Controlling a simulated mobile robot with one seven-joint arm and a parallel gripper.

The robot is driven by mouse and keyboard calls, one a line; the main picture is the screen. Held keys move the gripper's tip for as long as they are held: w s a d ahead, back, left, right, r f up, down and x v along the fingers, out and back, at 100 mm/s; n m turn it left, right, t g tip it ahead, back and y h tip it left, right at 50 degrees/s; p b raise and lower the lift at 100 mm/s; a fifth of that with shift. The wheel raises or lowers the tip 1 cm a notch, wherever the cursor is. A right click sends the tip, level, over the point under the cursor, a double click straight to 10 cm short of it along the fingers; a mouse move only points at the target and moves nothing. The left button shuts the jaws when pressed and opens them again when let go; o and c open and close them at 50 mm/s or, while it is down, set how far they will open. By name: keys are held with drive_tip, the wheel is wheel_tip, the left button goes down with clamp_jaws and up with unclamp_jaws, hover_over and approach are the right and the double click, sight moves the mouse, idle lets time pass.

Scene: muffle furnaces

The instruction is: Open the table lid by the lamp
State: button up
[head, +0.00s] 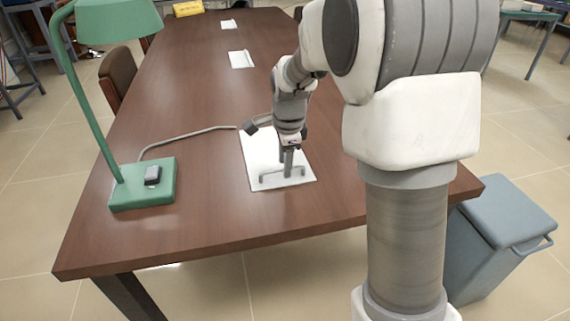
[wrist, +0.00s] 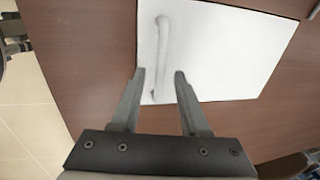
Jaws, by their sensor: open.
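The green lamp (head: 143,185) stands on the near left part of the brown table. To its right, the nearest white table lid (head: 258,150) lies flat and looks closed; it also shows in the wrist view (wrist: 235,50). A grey bar handle (head: 268,170) stands on the lid near its front edge. In the wrist view the handle (wrist: 161,45) runs lengthwise between the fingers. My gripper (head: 288,168) points down at the handle, with its open fingers (wrist: 160,74) on either side of it. Whether either finger touches the bar cannot be told.
The brown table (head: 200,110) stretches away, with two more white panels (head: 241,59) farther back. A grey cable runs from the lamp base toward the lid. A chair (head: 117,75) is at the left; a blue-grey bin (head: 505,225) stands right of the table.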

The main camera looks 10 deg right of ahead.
drive_tip(key=shift+c, duration=0.3)
clamp_jaws()
idle(1.2)
